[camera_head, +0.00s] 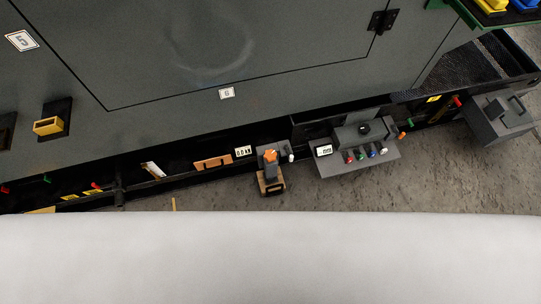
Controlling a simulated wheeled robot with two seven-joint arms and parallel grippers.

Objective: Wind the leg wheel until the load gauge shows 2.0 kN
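The load gauge (243,151) is a small white plate with dark characters on the low black rail. It seems to read 0.0 kN, but the characters are tiny. Just right of it, an orange part (270,156), which looks like the leg wheel, tops a short grey leg. The leg stands over a tan block (271,186) on the floor. Neither of my grippers is in view, and nothing touches the orange part.
A grey box with coloured knobs and a white display (323,150) stands to the right. Another grey box (497,120) is at far right. A large dark enclosure (200,70) rises behind. A yellow handle (48,126) is at left. A pale surface fills the bottom.

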